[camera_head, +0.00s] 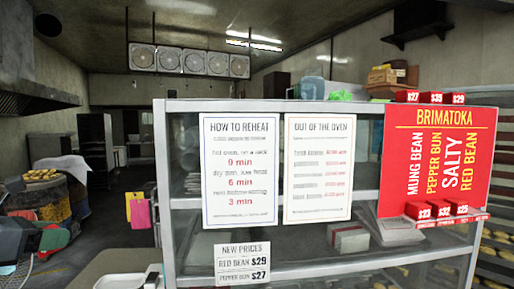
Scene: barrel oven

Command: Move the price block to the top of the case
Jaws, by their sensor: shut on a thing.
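The case (280,105) is a glass-fronted display case with a pale metal frame, filling the middle and right. Small red price blocks stand on its top at the right: a $27 block (407,96), a $35 block (431,97) and a $29 block (458,98). Below the red BRIMATOKA menu board (437,150), more red blocks sit on a narrow ledge: a $23 block (418,211), a second block (441,209) with a number hard to read, and a $25 block (459,207). I cannot make out my gripper or anything held in it.
A NEW PRICES sign (242,263) lists red bean $29 and pepper bun $27. Two white posters (240,170) hang on the case front. Green and blue items stand behind its top edge. The case top left of the blocks looks clear.

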